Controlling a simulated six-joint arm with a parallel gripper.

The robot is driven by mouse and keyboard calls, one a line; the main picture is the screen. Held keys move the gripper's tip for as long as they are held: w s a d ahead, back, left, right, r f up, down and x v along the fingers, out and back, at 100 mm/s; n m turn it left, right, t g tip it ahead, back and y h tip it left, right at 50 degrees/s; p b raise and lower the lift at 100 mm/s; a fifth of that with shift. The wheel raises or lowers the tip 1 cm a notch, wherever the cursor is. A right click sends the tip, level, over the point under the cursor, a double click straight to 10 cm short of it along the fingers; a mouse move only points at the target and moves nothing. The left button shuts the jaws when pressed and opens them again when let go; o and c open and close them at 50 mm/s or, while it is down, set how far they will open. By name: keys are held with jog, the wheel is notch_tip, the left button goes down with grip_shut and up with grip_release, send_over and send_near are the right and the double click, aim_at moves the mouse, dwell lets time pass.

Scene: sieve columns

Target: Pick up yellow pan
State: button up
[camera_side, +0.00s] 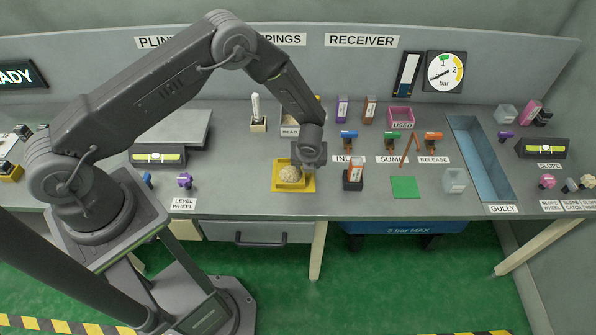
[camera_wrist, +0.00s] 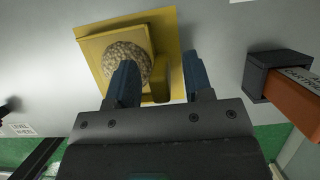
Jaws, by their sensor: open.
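The yellow pan (camera_side: 281,183) sits on a square yellow mat or base near the front middle of the bench. It holds a heap of pale grainy material (camera_side: 291,174). In the wrist view the pan (camera_wrist: 100,46) lies ahead of my fingers, with the grainy heap (camera_wrist: 125,58) in it and a yellow block-like part at its right side. My gripper (camera_side: 305,163) is above the pan's right side. In the wrist view my gripper (camera_wrist: 160,78) has its two blue fingers apart, one overlapping the heap and one right of the yellow part. Contact cannot be told.
A dark holder with an orange cartridge (camera_side: 353,174) stands close to the right of the pan; the cartridge also shows in the wrist view (camera_wrist: 292,95). A green square (camera_side: 405,187) and a blue gully (camera_side: 480,160) lie further right.

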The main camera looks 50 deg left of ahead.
jog(key=shift+w+a+f, duration=0.1)
jog(key=shift+f, duration=0.3)
grip_shut()
jog(key=shift+r, duration=0.1)
